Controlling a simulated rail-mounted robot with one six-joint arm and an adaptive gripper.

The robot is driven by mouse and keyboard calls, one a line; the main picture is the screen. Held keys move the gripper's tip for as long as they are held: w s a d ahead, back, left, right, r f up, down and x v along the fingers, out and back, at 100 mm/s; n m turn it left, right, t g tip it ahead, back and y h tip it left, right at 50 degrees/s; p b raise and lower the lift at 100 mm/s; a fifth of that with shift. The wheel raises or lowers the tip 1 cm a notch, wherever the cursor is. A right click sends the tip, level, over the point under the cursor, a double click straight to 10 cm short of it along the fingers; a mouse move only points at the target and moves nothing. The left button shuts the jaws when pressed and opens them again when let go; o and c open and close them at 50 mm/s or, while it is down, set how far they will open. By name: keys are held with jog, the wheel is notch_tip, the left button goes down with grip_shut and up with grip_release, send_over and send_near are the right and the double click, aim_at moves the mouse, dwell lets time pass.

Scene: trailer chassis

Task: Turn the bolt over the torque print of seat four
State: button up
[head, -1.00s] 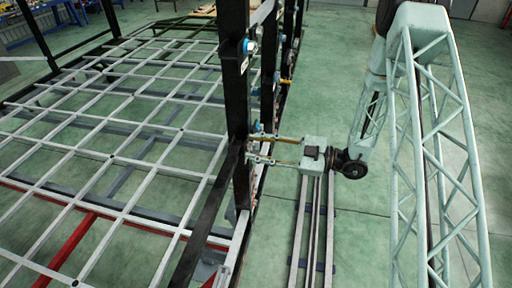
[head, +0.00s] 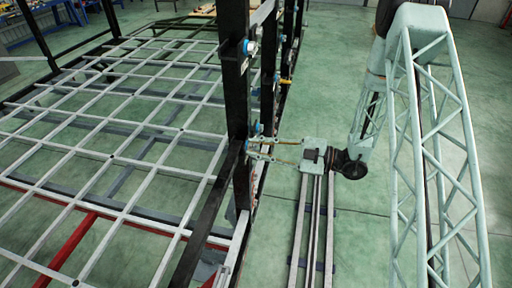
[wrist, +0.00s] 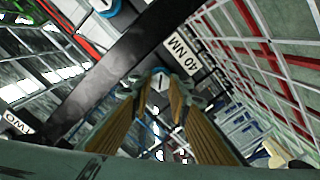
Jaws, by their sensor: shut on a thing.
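My gripper (wrist: 157,92) has its two long, brown-padded fingers closed in on a bolt (wrist: 160,77) in the wrist view. The bolt's pale head carries a dark line and sits between the fingertips, in front of a dark beam (wrist: 120,68). A white label reading "40 NM" (wrist: 182,55) is on the beam just up and right of the bolt. In the head view my gripper (head: 250,149) reaches left to the near black post (head: 238,105); the bolt there is too small to make out. A label reading "TWO" (wrist: 16,123) is at the lower left; no "FOUR" label is readable.
Another blue-ringed bolt (head: 249,47) sits higher on the near post. More black posts stand behind, with a blue fitting (head: 258,127) close above my gripper. A grey grid frame (head: 110,120) fills the left. Green floor (head: 345,235) is open on the right, beyond the rails.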

jog(key=n, duration=0.5)
jog(key=shift+f, duration=0.1)
jog(key=n+b, duration=0.1)
jog(key=n, duration=0.3)
jog(key=shift+f+n, duration=0.1)
jog(key=shift+n, duration=0.3)
jog(key=n+b, duration=0.2)
jog(key=n, duration=0.2)
jog(key=shift+f+n, duration=0.1)
jog(key=shift+n, duration=0.2)
jog(key=n+b, duration=0.3)
jog(key=n, duration=0.1)
jog(key=shift+n, duration=0.4)
jog(key=shift+w+n+b, duration=0.2)
jog(key=shift+n+b, duration=8.75)
jog(key=shift+n, duration=0.25)
